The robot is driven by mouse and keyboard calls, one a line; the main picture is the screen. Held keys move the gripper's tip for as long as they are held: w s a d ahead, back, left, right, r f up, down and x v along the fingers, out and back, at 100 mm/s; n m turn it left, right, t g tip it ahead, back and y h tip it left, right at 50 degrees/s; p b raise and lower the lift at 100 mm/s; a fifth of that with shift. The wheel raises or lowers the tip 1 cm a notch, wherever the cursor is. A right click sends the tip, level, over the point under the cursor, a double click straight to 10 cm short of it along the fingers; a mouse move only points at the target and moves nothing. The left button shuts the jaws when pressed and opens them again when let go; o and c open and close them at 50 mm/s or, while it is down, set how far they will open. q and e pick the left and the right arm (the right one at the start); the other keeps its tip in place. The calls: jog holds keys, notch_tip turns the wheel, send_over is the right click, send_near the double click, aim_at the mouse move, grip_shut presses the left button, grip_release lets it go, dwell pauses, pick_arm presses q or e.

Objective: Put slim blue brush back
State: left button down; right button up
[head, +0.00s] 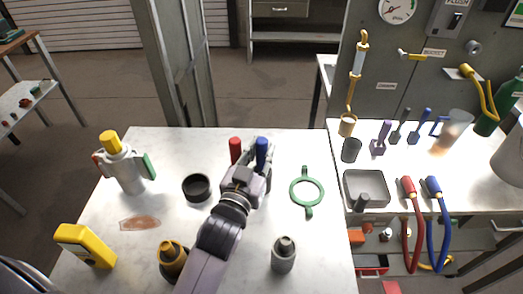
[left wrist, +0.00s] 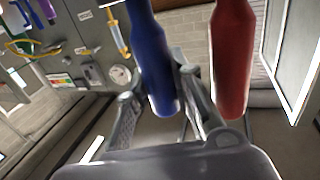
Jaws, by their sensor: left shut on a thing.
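My left gripper (head: 257,165) is shut on a blue rounded handle (head: 262,150) above the white table. In the left wrist view the blue handle (left wrist: 152,65) stands between the two fingers of the left gripper (left wrist: 160,105). I cannot tell whether this is the slim blue brush, as its other end is hidden. A similar red handle (head: 235,149) is just left of it, outside the fingers; it also shows in the left wrist view (left wrist: 232,60). Another blue brush-like tool (head: 423,124) stands at the back of the right table, beside dark (head: 400,124) and purple (head: 383,135) ones. My right gripper is not in view.
A green ring (head: 293,190), a grey bottle (head: 284,255), a black cup (head: 196,187), a white bottle with yellow cap (head: 120,165) and a yellow box (head: 83,243) are on the table. A grey tray (head: 367,188) and red (head: 412,200) and blue (head: 437,205) hoses are at right.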

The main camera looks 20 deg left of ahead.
pick_arm(q)
jog(key=shift+f, duration=0.15)
jog(key=c, duration=1.8)
grip_release()
jog(key=shift+o, duration=0.6)
jog(key=shift+r, duration=0.25)
jog(key=s+b, duration=0.1)
jog(key=s, duration=1.1)
jog(key=shift+a, duration=0.2)
